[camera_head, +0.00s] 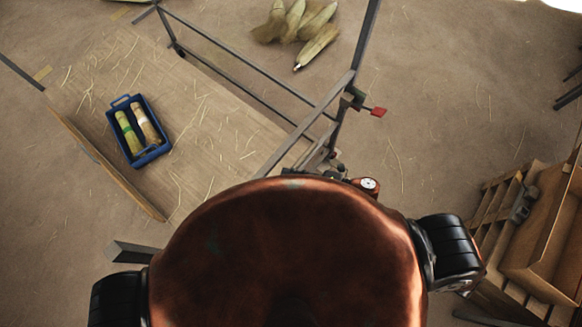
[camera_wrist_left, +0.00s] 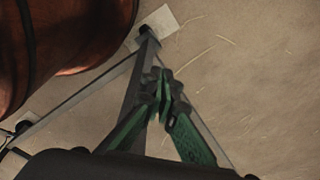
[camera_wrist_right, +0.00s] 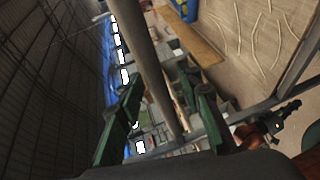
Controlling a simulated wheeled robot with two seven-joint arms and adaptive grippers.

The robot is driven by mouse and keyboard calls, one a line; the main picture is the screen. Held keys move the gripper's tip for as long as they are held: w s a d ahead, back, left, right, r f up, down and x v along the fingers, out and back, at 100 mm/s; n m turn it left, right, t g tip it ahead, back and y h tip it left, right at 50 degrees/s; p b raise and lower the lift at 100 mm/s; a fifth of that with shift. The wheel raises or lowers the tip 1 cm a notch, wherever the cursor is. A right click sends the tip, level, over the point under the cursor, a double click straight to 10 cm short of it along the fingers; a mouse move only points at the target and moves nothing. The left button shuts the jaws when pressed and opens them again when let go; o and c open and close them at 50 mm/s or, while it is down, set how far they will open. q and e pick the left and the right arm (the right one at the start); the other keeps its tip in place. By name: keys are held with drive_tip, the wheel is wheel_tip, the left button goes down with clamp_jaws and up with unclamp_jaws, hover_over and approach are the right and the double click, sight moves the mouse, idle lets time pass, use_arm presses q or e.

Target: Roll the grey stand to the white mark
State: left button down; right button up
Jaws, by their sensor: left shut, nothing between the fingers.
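The grey stand (camera_head: 240,55) is a frame of thin bars, seen from above at the top middle of the head view. My right gripper (camera_head: 322,158) is beside its near end. In the left wrist view my left gripper (camera_wrist_left: 162,95) is shut and empty, close to grey bars (camera_wrist_left: 135,95). These bars meet at a dark foot on a pale square mark (camera_wrist_left: 162,24). Another pale patch (camera_wrist_left: 15,128) lies by a second dark foot.
A blue tray (camera_head: 160,151) with two bundles lies on a wooden board (camera_head: 215,125). Several brooms (camera_head: 317,46) lie on the floor behind the stand. A wooden rack (camera_head: 545,230) stands at the right. The floor between stand and rack is mostly clear.

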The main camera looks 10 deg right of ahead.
drive_tip(key=shift+d+r, duration=0.1)
use_arm(q)
drive_tip(key=shift+s, duration=0.55)
use_arm(e)
drive_tip(key=v, duration=1.2)
